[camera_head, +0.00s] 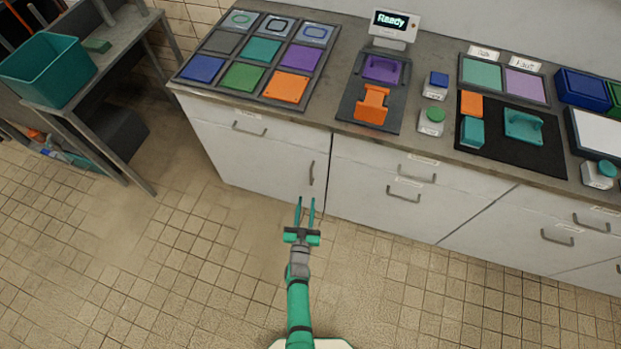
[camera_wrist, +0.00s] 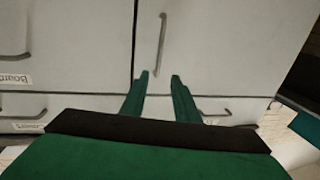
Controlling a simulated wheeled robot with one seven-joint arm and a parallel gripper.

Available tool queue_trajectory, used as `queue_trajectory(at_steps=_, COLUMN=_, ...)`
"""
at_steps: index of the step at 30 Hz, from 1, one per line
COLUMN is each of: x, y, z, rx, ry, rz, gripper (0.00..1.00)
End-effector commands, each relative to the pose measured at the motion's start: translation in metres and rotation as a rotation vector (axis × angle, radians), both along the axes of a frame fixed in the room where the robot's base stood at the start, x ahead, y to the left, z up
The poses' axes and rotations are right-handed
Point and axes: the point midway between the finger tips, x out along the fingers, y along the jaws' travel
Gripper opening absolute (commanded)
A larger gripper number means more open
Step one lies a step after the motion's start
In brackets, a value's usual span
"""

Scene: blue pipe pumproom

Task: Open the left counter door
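The left counter door (camera_head: 255,155) is a white panel under the left end of the counter, and it looks shut. Its upright metal handle (camera_head: 311,173) is near the door's right edge. My gripper (camera_head: 305,201) is in front of the counter, just below the handle in the head view, with its two green fingers apart and nothing between them. In the wrist view the door (camera_wrist: 225,45) fills the upper right, and the handle (camera_wrist: 162,43) stands beyond the open fingertips (camera_wrist: 160,77), roughly in line with the gap. The fingers appear apart from the handle.
A drawer with a horizontal handle (camera_head: 249,131) is above the door. More drawers (camera_head: 404,194) are to the right. Coloured tiles (camera_head: 285,86) and a small display (camera_head: 393,28) are on the countertop. A shelf with a teal bin (camera_head: 48,72) stands left. The tiled floor before the counter is clear.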

Motion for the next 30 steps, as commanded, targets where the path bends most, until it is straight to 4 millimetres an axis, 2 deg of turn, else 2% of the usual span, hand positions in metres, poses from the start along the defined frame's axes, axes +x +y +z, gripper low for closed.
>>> queue_trajectory(at_steps=8, x=0.024, y=-0.006, z=-0.001, rx=-0.007, ry=-0.004, rz=-0.006, gripper=0.28)
queue_trajectory(at_steps=21, x=0.091, y=-0.015, z=0.0, rx=-0.007, ry=-0.003, rz=-0.006, gripper=0.28)
queue_trajectory(at_steps=30, x=0.113, y=-0.018, z=-0.001, rx=-0.006, ry=-0.002, rz=-0.007, gripper=0.28)
